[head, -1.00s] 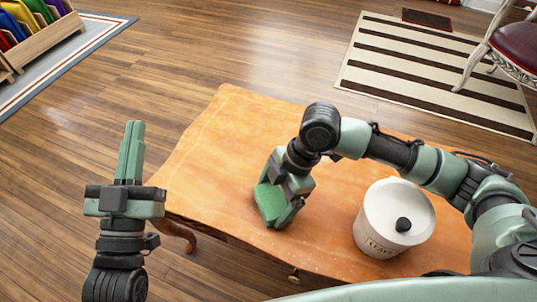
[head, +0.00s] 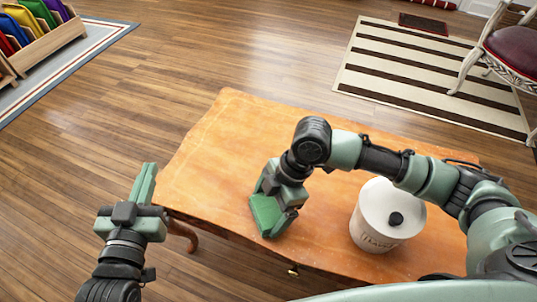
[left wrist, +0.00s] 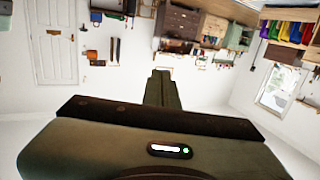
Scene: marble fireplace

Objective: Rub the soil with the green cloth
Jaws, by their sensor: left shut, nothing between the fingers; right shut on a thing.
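I cannot tell whether the cloth presses on the wood. No separate patch of soil can be made out; the gripper and cloth may hide it. My left gripper (head: 145,180) is shut and empty, off the table's left edge. Its closed fingers also show in the left wrist view (left wrist: 162,88).
A white lidded canister (head: 385,220) stands on the table to the right of the cloth, below my right arm. The table's far left part is bare. A striped rug (head: 425,75) and a chair (head: 510,50) are beyond it on the floor.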

